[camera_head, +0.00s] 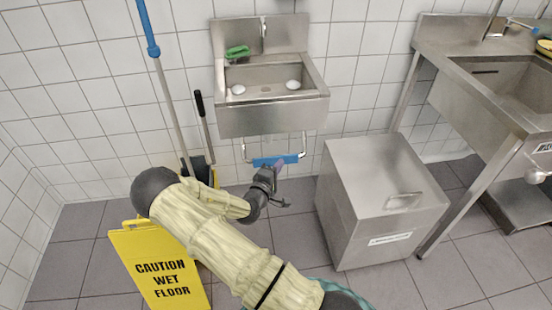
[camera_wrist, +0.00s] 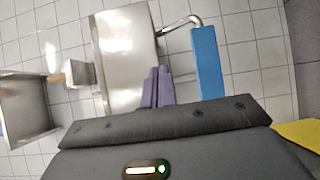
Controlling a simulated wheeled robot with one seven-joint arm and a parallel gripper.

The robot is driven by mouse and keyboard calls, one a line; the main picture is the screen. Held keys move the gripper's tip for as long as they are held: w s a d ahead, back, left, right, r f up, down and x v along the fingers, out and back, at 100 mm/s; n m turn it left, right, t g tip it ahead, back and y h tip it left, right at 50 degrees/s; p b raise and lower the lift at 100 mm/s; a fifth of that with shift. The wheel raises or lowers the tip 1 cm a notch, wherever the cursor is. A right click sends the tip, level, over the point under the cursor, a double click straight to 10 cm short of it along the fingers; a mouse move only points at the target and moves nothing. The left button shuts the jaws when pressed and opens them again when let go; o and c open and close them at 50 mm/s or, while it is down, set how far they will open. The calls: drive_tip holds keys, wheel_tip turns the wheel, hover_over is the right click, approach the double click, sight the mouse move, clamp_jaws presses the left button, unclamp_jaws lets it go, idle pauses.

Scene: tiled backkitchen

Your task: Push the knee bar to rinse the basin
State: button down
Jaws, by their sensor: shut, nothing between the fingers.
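The steel hand basin (camera_head: 272,115) is fixed to the tiled wall in the head view. Its knee bar, with a blue pad (camera_head: 268,160), hangs below the basin on bent metal rods. In the wrist view the blue pad (camera_wrist: 208,62) is upright in the picture, right of my fingers, and one bent rod shows at its upper end. My gripper (camera_head: 277,168) is in front of the knee bar near its right half. Its purple fingers (camera_wrist: 157,88) are shut and empty. I cannot tell whether they touch the pad.
A lidded steel box (camera_head: 380,195) stands right of my gripper. A steel sink table (camera_head: 470,60) is at the far right. A yellow wet-floor sign (camera_head: 160,268) stands at the left. A blue-handled pole (camera_head: 165,85) and a dustpan (camera_head: 203,130) lean by the wall. Green item (camera_head: 237,52) lies on the basin.

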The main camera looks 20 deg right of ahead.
sight(275, 161)
drive_tip(key=shift+w+f, duration=0.1)
drive_tip(key=shift+f, duration=0.05)
drive_tip(key=shift+w+d+f+b, duration=0.35)
drive_tip(key=shift+w+f+b, duration=0.45)
drive_tip(key=shift+w+b, duration=0.3)
drive_tip(key=shift+w+d+f+b, duration=0.35)
drive_tip(key=shift+w+f+b, duration=0.5)
drive_tip(key=shift+w, duration=0.35)
drive_tip(key=shift+w+d+f+b, duration=0.35)
drive_tip(key=shift+w+f+b, duration=0.35)
drive_tip(key=shift+w+b, duration=0.4)
drive_tip(key=shift+w+d+f, duration=0.1)
drive_tip(key=shift+w+f, duration=0.1)
drive_tip(key=shift+w, duration=0.15)
